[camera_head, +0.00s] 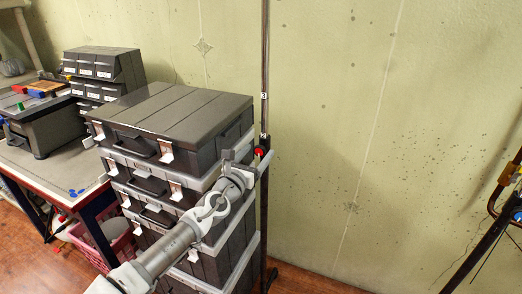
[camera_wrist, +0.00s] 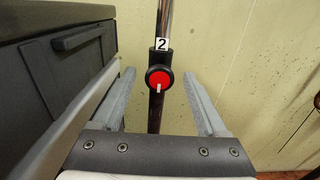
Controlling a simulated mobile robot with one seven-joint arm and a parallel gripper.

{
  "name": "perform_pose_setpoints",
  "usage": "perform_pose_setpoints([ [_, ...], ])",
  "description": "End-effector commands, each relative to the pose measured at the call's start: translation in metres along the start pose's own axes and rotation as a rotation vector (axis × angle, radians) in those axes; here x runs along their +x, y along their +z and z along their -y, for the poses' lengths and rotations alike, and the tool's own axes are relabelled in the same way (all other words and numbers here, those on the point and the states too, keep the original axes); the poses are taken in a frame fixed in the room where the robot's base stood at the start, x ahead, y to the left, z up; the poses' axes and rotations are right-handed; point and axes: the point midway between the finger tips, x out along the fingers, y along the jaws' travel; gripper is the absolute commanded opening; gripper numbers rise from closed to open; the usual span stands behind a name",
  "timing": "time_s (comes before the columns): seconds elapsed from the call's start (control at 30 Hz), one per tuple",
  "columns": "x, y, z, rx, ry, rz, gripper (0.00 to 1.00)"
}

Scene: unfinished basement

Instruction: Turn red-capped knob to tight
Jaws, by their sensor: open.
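The red-capped knob (camera_wrist: 159,79) is a round black knob with a red face, on a dark vertical pole (camera_wrist: 154,113). A white mark on its face points straight down. A white label with a 2 (camera_wrist: 162,44) sits just above it. The knob also shows small and partly hidden in the head view (camera_head: 260,151). My gripper (camera_wrist: 158,76) is open and faces the knob. In the wrist view the knob appears between the two fingertips, with a gap on each side; I see no contact. My gripper (camera_head: 250,158) reaches the pole from the lower left in the head view.
A tall stack of dark cases (camera_head: 185,112) stands close to the left of the pole. A workbench (camera_head: 45,172) with drawer boxes (camera_head: 103,66) is farther left, with a pink basket (camera_head: 119,243) below. The wall (camera_head: 335,120) is behind. A dark stand (camera_head: 486,238) is at far right.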

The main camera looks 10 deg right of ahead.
Motion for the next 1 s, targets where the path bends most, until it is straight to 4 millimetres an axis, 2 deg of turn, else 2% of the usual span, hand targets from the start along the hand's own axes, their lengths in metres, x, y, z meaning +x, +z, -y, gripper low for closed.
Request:
perform_pose_setpoints([
  [0.53,-0.0022,0.0000,-0.0009,0.000,0.001,0.000,0.74],
  [0.93,-0.0021,-0.0001,-0.0009,0.000,0.001,0.000,0.02],
  [1.0,-0.0021,-0.0001,-0.0008,0.000,0.001,0.000,0.00],
])
